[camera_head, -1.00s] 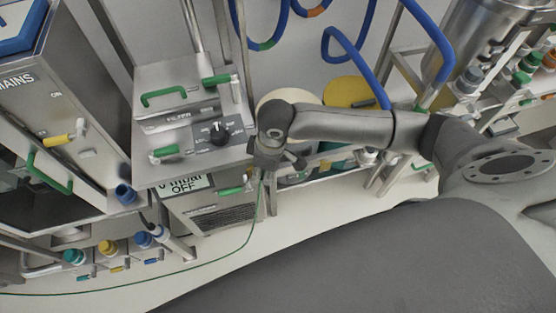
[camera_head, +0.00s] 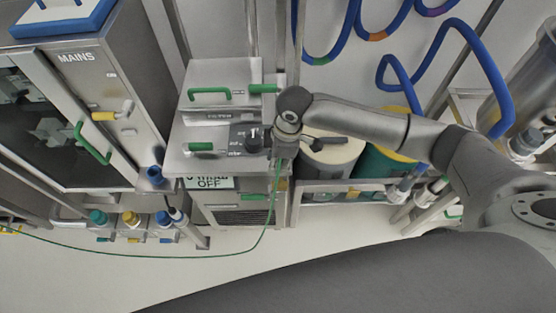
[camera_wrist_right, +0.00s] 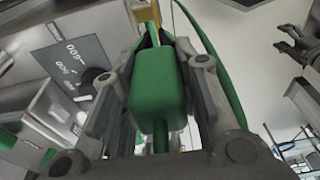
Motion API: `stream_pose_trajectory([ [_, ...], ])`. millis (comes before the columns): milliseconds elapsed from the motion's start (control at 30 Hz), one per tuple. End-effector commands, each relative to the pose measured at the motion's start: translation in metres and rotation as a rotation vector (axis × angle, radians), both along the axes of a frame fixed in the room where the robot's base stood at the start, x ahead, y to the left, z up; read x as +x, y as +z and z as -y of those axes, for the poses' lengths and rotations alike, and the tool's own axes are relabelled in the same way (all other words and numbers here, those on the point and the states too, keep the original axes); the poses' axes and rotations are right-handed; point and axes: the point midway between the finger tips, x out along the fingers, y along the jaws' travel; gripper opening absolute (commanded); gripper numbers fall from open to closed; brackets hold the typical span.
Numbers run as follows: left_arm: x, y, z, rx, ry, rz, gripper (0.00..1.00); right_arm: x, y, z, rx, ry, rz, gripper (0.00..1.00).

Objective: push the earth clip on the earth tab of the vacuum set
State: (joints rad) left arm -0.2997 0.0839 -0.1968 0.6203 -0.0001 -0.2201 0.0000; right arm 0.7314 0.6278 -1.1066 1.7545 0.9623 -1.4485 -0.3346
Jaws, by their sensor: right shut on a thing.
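My right gripper (camera_head: 283,157) is beside the right edge of the vacuum set (camera_head: 198,165), a metal cabinet with a dark knob and a display reading OFF. In the right wrist view, my right gripper (camera_wrist_right: 157,85) is shut on the green earth clip (camera_wrist_right: 157,92), with a finger on each side. The green cable (camera_head: 252,247) hangs from there and runs left. A yellowish piece (camera_wrist_right: 146,12) shows just beyond the clip; I cannot tell whether they touch. I cannot make out the earth tab. A grey jaw-like shape shows at the wrist view's right edge, possibly my left gripper.
The MAINS cabinet (camera_head: 85,75) stands left, with a yellow handle and green handle. Blue hoses (camera_head: 440,50) loop at upper right. A pale drum (camera_head: 330,155) stands right of the gripper. Several coloured connectors (camera_head: 130,218) line the lower left.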

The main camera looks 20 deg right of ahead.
Motion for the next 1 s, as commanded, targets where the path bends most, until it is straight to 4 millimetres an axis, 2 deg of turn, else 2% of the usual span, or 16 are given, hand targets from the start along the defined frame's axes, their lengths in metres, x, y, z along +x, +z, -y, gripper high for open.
stream_pose_trajectory([
  [33, 0.0, -0.011, 0.0, 0.0, 0.0, 0.0, 0.58, 0.0, -0.01, 0.0, 0.0, 0.0, 0.001, 0.0],
  [300, 0.0, -0.038, 0.002, -0.002, -0.002, 0.0, 0.58, 0.0, -0.034, 0.0, 0.0, 0.0, 0.001, 0.0],
  [700, -0.001, -0.02, 0.006, -0.007, -0.003, -0.001, 0.58, 0.0, -0.022, 0.0, 0.001, -0.001, 0.0, 0.0],
  [1000, -0.001, -0.02, 0.006, -0.007, -0.003, -0.001, 0.58, 0.0, -0.024, 0.0, 0.001, -0.001, 0.001, 0.0],
])
